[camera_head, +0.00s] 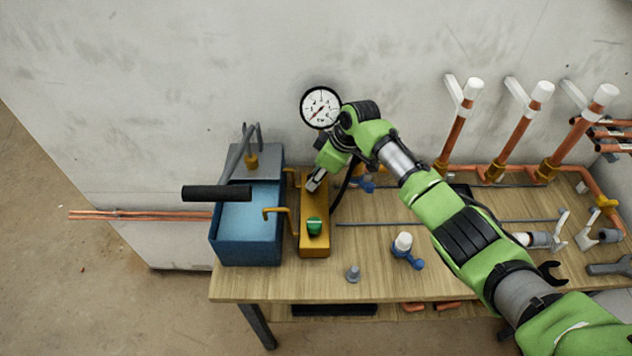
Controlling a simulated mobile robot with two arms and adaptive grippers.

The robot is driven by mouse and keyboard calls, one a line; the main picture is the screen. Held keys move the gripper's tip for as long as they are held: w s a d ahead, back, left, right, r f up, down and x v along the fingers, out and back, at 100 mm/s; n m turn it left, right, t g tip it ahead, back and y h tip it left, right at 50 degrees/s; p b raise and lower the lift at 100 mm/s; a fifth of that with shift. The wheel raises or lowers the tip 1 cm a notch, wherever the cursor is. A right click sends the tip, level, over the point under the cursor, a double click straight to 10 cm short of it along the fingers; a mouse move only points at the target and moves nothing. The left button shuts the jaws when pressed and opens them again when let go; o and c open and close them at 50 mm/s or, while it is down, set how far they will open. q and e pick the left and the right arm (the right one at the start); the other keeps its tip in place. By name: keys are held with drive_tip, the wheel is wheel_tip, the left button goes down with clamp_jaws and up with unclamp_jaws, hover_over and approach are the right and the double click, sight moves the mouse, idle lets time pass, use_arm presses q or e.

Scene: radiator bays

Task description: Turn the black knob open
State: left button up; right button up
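A yellow block (316,243) stands on the bench beside a blue water tank (246,257). A green knob (315,227) sits on the near end of the block. I cannot make out a black knob; my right gripper covers the far part of the block. My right gripper (315,181) comes in from the right and points down at the block's far half. Its fingers are small and partly hidden, so whether they are open or shut on something is unclear. My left gripper is not in view.
A pressure gauge (321,107) stands behind the block. A black lever grip (217,193) reaches over the tank. Copper pipes with white caps (473,88) rise at the right. A blue-handled valve (405,247) and a grey fitting (353,273) lie on the wooden bench (375,285).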

drive_tip(key=shift+w+n+g+b, duration=0.1)
drive_tip(key=shift+n+g+b, duration=0.5)
drive_tip(key=shift+n+b, duration=0.9)
drive_tip(key=o, duration=1.1)
drive_tip(key=shift+d+r, duration=0.1)
drive_tip(key=shift+r, duration=0.05)
drive_tip(key=v, duration=1.1)
drive_tip(key=shift+d+r, duration=0.2)
drive_tip(key=shift+d, duration=0.1)
